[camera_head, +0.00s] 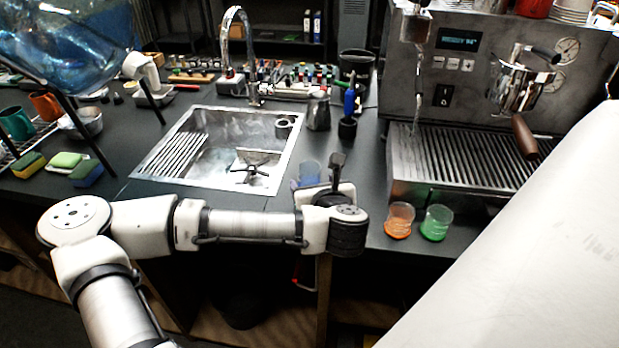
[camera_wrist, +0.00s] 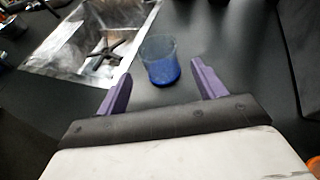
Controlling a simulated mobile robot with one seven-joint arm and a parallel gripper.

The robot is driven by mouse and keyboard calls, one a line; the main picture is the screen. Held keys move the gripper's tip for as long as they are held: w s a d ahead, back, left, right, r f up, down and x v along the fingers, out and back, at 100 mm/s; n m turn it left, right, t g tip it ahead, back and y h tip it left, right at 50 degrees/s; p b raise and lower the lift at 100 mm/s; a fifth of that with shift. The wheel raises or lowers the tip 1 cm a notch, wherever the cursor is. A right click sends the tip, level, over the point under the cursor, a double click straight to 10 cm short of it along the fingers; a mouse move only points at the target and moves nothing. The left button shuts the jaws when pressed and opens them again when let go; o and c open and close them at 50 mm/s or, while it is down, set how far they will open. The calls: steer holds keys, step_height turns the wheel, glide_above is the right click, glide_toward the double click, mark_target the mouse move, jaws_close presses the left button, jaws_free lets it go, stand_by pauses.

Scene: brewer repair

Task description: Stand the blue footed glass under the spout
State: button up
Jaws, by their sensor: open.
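The blue footed glass (camera_wrist: 160,60) stands on the dark counter beside the sink's edge. In the head view the glass (camera_head: 309,172) is partly hidden behind my arm's end. My gripper (camera_wrist: 157,88) is open, with its two purple fingers apart. The glass is just beyond the fingertips, roughly between their lines, and looks apart from them. In the head view the gripper (camera_head: 322,185) is low over the counter's front. The spout (camera_head: 418,92) hangs from the brewer (camera_head: 490,75) at the right, above a slatted drip tray (camera_head: 455,160). A stream seems to fall from it.
An orange glass (camera_head: 399,220) and a green glass (camera_head: 435,222) stand in front of the drip tray. The sink (camera_head: 225,150) with its tall tap is left of the blue glass. A metal pitcher (camera_head: 318,111) stands behind. A white slanted surface (camera_head: 540,250) blocks the lower right.

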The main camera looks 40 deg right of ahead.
mark_target(312, 178)
steer(key=x, duration=0.1)
steer(key=p+x, duration=0.1)
steer(key=x, duration=0.1)
steer(key=p+x, duration=0.1)
steer(key=shift+w+d+r, duration=0.15)
steer(key=shift+w+d, duration=0.15)
steer(key=shift+w, duration=0.1)
steer(key=shift+w+d+f, duration=0.15)
steer(key=shift+w+f, duration=0.1)
steer(key=shift+w, duration=0.1)
steer(key=c, duration=1.2)
steer(key=shift+o, duration=0.2)
steer(key=shift+r, duration=0.1)
